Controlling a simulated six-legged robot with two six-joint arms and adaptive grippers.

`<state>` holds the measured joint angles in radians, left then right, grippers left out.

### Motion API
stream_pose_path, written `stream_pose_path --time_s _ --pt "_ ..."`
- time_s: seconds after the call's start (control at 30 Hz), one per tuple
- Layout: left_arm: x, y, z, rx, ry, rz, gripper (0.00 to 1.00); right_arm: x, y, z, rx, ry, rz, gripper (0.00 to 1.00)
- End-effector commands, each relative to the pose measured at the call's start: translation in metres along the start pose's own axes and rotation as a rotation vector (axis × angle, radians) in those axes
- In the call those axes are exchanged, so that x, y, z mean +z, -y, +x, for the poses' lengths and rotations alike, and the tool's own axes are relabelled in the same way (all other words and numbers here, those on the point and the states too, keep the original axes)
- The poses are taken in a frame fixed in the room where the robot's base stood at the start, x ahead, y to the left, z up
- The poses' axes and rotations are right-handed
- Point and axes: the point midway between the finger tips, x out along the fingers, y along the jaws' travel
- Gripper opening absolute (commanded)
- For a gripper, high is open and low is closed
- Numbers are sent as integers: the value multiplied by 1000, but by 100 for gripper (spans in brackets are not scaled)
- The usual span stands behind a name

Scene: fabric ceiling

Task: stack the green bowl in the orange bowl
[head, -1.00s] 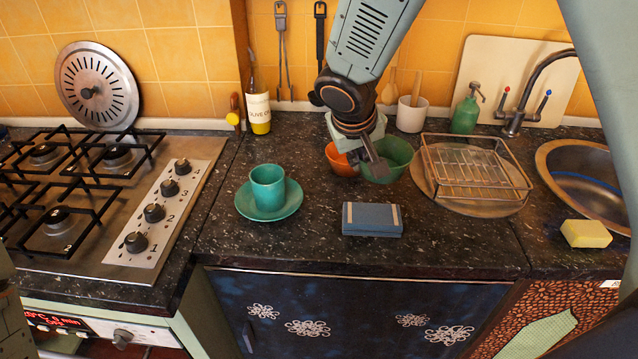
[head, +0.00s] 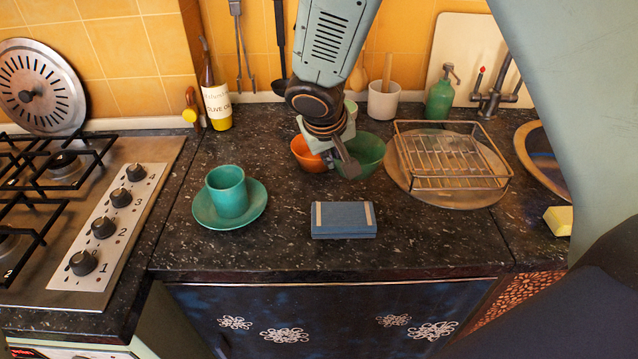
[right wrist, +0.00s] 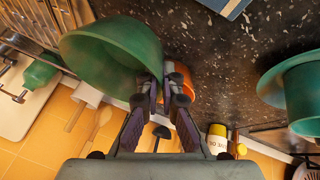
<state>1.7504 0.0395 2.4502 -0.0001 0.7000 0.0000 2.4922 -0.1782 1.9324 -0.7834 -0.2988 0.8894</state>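The green bowl (head: 368,157) stands on the dark counter, to the right of and close beside the orange bowl (head: 308,154). My right gripper (head: 346,168) is down between the two bowls, at the green bowl's left rim, and partly hides both. In the right wrist view the green bowl (right wrist: 105,60) is large, and its rim lies between the close-set fingers (right wrist: 163,82); the gripper looks shut on it. The orange bowl (right wrist: 184,82) shows behind the fingers. My left gripper is not in view.
A teal cup (head: 227,190) on a saucer (head: 257,205) and a blue box (head: 343,220) stand in front. A wire rack (head: 455,180) is at the right, an olive oil bottle (head: 217,103) and white pot (head: 382,102) behind. The front counter is mostly clear.

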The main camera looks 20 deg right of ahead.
Motion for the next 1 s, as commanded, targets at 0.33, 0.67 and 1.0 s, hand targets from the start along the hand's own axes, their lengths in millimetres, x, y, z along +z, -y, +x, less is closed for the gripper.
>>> stream_pose_path --time_s 0.33,0.67,1.0 --pt "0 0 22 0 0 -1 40 15 12 39 -1 0 -1 0" --pt "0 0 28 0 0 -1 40 18 15 53 0 -3 0 0" --pt "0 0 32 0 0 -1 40 20 16 56 0 -1 1 8"
